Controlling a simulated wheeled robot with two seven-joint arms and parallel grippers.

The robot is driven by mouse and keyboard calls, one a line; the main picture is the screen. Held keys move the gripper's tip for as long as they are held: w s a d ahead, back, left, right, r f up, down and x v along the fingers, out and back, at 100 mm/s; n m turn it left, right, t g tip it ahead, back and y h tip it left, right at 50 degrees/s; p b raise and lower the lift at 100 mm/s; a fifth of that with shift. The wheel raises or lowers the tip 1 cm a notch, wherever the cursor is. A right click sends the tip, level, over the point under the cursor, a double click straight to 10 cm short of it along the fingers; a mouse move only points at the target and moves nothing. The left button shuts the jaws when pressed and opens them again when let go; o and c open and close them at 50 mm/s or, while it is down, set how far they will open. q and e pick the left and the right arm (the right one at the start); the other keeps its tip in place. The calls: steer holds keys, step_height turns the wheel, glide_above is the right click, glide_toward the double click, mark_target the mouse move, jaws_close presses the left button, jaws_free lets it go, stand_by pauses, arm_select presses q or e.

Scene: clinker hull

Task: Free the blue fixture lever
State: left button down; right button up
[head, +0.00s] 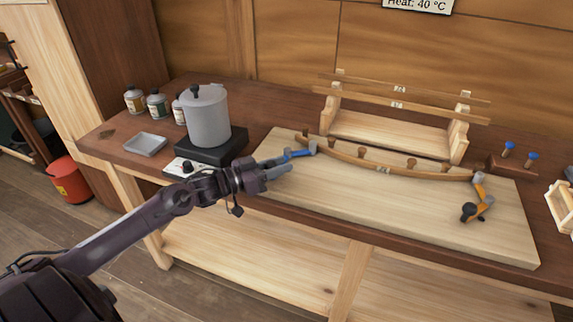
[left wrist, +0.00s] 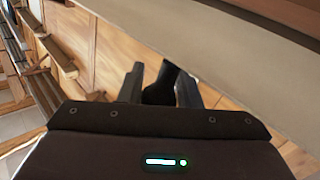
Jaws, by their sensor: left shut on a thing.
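The blue fixture lever (head: 298,154) is on the pale board (head: 400,232), at the left end of a curved wooden strip (head: 345,157). My left gripper (head: 277,166) reaches in from the left and is shut at the lever's near end. In the left wrist view a dark knob (left wrist: 163,86) sits between the two fingers of the gripper (left wrist: 162,80). The fingers hide part of the lever's end in the head view. My right gripper is not in view.
An orange lever (head: 485,205) with a black knob is at the strip's right end. Several wooden pegs stand along the strip. A grey pot (head: 207,116) on a hot plate stands close behind my left arm. A wooden rack (head: 390,130) stands behind the board.

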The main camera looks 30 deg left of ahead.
arm_select(q)
steer(key=shift+s+a+f+m+g+h+b, duration=0.1)
steer(key=shift+a+m+g+h+b, duration=1)
steer(key=shift+h, duration=0.3)
steer(key=shift+a+m+g+h+b, duration=0.15)
steer(key=shift+m+g+h+b, duration=0.15)
steer(key=shift+m+h+b, duration=0.15)
steer(key=shift+r, duration=0.2)
steer(key=c, duration=1.1)
jaws_free()
steer(key=shift+o, duration=0.2)
steer(key=shift+f, duration=0.1)
steer(key=shift+s, duration=0.1)
steer(key=shift+v, duration=3.8)
steer(key=shift+a, duration=0.1)
